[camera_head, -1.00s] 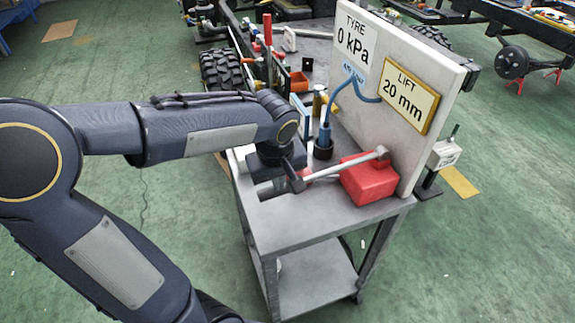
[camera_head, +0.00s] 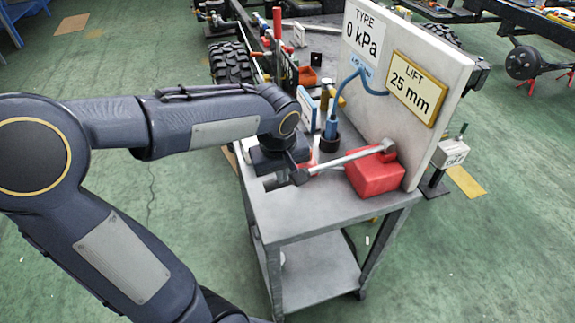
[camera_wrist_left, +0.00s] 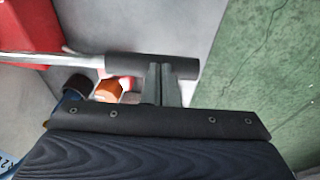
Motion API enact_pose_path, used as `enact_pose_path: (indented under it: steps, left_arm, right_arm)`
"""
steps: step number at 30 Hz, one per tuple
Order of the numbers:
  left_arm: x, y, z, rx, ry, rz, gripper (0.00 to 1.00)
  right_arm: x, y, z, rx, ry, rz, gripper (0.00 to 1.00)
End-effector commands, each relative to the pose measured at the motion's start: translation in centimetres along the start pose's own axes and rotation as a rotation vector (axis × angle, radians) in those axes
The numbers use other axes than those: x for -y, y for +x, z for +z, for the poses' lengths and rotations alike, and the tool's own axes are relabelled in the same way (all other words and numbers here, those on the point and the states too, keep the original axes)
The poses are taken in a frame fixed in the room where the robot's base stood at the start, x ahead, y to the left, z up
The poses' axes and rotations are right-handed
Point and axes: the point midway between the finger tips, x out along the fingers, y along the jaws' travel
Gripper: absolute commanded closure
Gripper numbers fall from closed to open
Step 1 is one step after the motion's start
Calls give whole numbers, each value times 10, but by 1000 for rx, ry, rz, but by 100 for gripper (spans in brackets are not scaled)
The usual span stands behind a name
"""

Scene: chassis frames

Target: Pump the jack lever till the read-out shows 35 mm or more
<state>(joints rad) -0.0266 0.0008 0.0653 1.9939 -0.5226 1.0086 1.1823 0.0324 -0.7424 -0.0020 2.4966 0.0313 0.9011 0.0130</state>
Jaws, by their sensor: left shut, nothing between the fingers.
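The red jack (camera_head: 375,176) stands on the grey cart top, in front of the white panel. Its grey lever (camera_head: 340,161) runs from the jack's top down to the left, to my left gripper (camera_head: 299,175). The lift read-out (camera_head: 416,89) on the panel shows 25 mm. In the left wrist view the lever's dark grip (camera_wrist_left: 135,67) lies across the tips of my left gripper (camera_wrist_left: 163,80). The fingers are shut together with nothing between them, close against the grip; whether they touch it is unclear. The right gripper is not in view.
The white panel (camera_head: 378,124) also carries a tyre sign reading 0 kPa (camera_head: 363,44). A blue hose tool (camera_head: 331,130) stands in a dark holder behind the lever. The front of the cart top (camera_head: 310,215) is bare. Shelves and wheels lie beyond.

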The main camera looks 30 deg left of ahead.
Motion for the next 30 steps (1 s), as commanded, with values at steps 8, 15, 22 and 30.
enact_pose_path:
  steps: [8, 15, 22, 30]
  left_arm:
    - [-1, -73, -9, -14, 1, 19, 100]
    - [1, -109, -9, -15, 4, 18, 100]
    - [2, -117, -9, -14, 4, 18, 100]
    - [1, -116, -9, -14, 5, 18, 100]
  right_arm:
    - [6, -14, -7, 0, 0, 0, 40]
    - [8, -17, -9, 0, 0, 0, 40]
    - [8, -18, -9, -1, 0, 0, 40]
    - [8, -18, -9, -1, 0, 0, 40]
